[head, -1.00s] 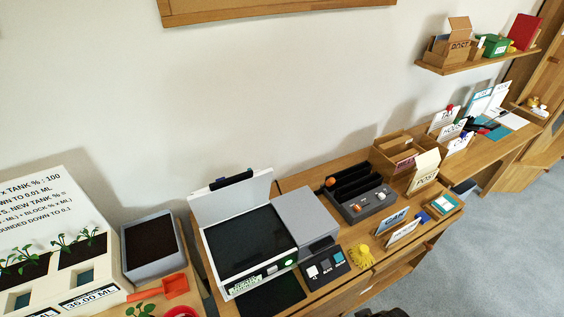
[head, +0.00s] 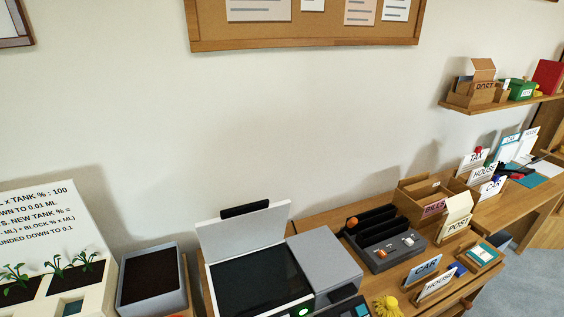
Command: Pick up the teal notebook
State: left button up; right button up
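A small teal item with a white label (head: 484,252) lies in a shallow wooden tray at the right end of the near desk. A flat teal item (head: 528,180) lies on the farther desk at the right, partly behind the card signs. I cannot tell from this distance which of them is the notebook. Neither of my grippers shows in the head view.
A printer-scanner (head: 258,270) with its lid up stands on the desk. A dark organizer (head: 385,240), a BILLS box (head: 425,200), a POST box (head: 456,217) and CAR and HOUSE signs (head: 437,285) crowd the right. A planter (head: 150,275) stands left.

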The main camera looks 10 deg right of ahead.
aim_at(482, 255)
jog(key=k, duration=1.35)
jog(key=z, duration=0.6)
jog(key=i, duration=0.8)
jog(key=z, duration=0.8)
jog(key=i, duration=0.45)
jog(key=z, duration=0.95)
jog(key=i, duration=4.65)
